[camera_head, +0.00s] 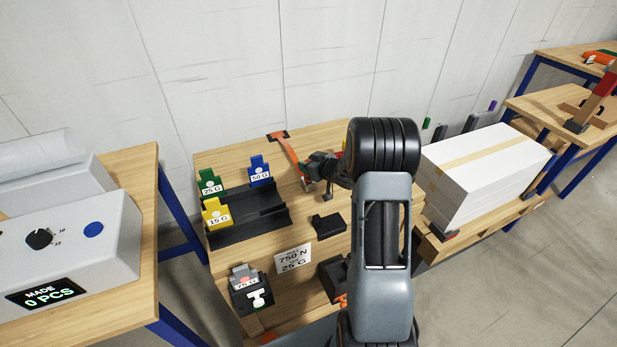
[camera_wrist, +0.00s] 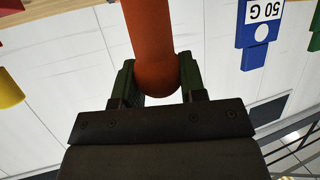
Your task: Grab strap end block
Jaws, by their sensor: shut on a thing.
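An orange strap (camera_head: 289,152) runs across the far part of the middle wooden table, with a dark red crosspiece (camera_head: 279,135) at its far end. My gripper (camera_head: 309,180) is at the near end of this strap, above the table. In the wrist view, my gripper (camera_wrist: 155,88) has its two dark green fingers on either side of the orange rounded end block (camera_wrist: 157,75). The fingers are shut on it. The strap runs up out of the wrist view. My arm hides part of the table's right side in the head view.
A small black block (camera_head: 327,225) and a "750 N 25 G" card (camera_head: 293,258) lie nearer. A white taped box (camera_head: 485,170) stands right of the table.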

